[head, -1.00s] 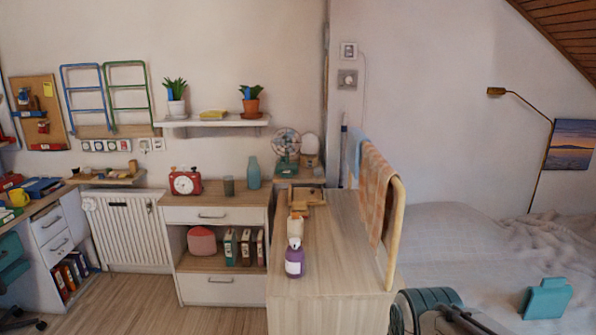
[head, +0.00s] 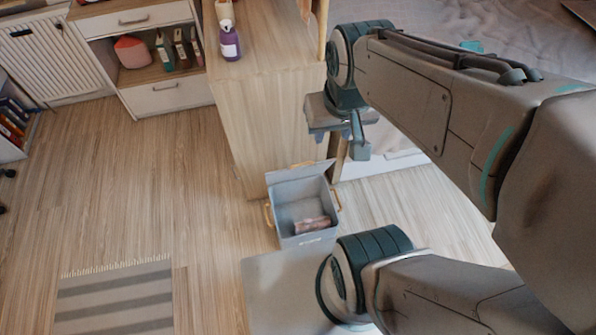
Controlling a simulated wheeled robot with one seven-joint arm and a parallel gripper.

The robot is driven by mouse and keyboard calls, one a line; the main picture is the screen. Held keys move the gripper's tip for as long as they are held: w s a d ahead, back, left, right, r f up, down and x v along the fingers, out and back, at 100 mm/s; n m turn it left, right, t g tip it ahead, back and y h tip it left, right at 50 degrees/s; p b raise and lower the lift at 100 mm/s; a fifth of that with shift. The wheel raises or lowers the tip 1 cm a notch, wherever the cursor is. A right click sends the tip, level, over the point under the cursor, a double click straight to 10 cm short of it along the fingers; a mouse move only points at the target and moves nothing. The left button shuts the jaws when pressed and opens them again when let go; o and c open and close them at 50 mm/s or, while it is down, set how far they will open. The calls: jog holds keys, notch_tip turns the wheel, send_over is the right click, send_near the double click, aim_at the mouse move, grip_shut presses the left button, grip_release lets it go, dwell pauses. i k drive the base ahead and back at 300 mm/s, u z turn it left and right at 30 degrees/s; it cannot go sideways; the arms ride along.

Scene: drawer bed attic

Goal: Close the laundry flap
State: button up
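A grey laundry box (head: 283,226) stands on the floor at the foot of the wooden cabinet in the head view. Its flap (head: 299,172) is open, standing up along the box's back edge. A brownish-pink rolled item (head: 313,224) lies inside on the box's floor. My gripper (head: 353,146) is above and to the right of the flap in the picture, pointing down. It appears apart from the flap. The finger gap is too small and partly hidden to tell.
The wooden cabinet (head: 262,118) rises behind the box, with a purple bottle (head: 230,45) on top. The bed (head: 425,28) is at the upper right. A striped rug (head: 115,298) lies at the lower left. The wooden floor (head: 165,190) between is clear.

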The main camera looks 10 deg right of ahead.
aim_at(297, 170)
jog(key=k, duration=1.65)
